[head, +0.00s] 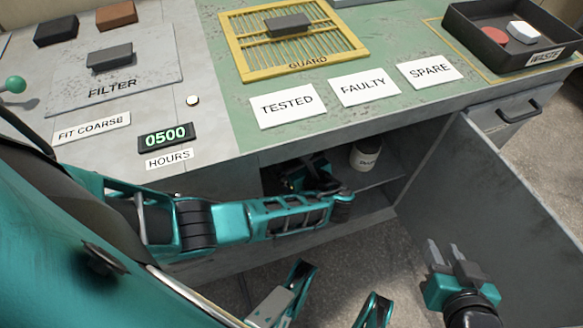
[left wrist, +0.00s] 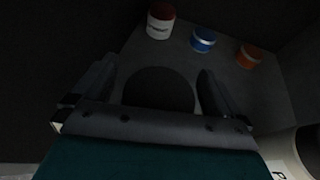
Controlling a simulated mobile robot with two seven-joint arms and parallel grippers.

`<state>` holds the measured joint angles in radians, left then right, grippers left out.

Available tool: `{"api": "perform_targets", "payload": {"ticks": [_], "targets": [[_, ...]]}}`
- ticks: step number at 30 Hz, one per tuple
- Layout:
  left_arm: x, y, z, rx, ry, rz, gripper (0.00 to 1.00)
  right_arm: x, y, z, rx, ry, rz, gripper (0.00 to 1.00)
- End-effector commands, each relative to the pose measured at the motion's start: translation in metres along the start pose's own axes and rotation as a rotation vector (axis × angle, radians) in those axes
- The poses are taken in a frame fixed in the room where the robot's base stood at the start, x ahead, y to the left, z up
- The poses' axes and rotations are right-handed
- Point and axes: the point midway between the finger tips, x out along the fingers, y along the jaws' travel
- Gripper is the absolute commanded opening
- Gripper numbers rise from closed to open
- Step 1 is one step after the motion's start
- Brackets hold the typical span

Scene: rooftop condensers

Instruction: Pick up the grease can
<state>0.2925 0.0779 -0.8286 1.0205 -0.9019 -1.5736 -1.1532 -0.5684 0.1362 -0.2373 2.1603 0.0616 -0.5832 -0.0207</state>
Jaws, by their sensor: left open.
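My left arm reaches into the open cabinet under the bench, and its gripper (head: 312,176) is partly in shadow there. In the left wrist view its jaws (left wrist: 158,85) are open around a dark round shape (left wrist: 160,90), perhaps a can's top; I cannot tell whether they touch it. Behind it stand a white can with a red top (left wrist: 160,21), a blue can (left wrist: 203,40) and an orange can (left wrist: 248,56). No label readable here names the grease can. My right gripper (head: 446,250) is open and empty in front of the cabinet door.
A pale can with an unreadable label (head: 366,158) stands inside the cabinet, right of my left gripper. The open cabinet door (head: 490,200) bounds the right side. The bench top above carries a yellow guard (head: 350,62), several white cards and a dark waste tray (head: 462,33).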

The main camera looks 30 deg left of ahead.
Motion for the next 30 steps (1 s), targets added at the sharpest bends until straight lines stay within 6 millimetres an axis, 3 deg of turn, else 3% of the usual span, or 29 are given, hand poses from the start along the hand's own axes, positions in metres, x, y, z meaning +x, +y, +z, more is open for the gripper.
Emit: {"api": "perform_targets", "payload": {"ticks": [6,26,30], "targets": [[-0.0003,0.0000,-0.0001,0.000,0.000,0.000,1.00,0.0002,0.0004,-0.0006,-0.001,0.001,0.000,0.32],[0.0002,0.0001,0.0001,0.000,0.000,0.000,0.37,-0.0001,0.0019,0.0070,0.002,-0.016,0.004,0.32],[0.0002,-0.0004,0.0010,-0.001,-0.001,0.000,0.35,-0.0006,0.0017,0.0082,0.002,-0.019,0.004,0.32]]}}
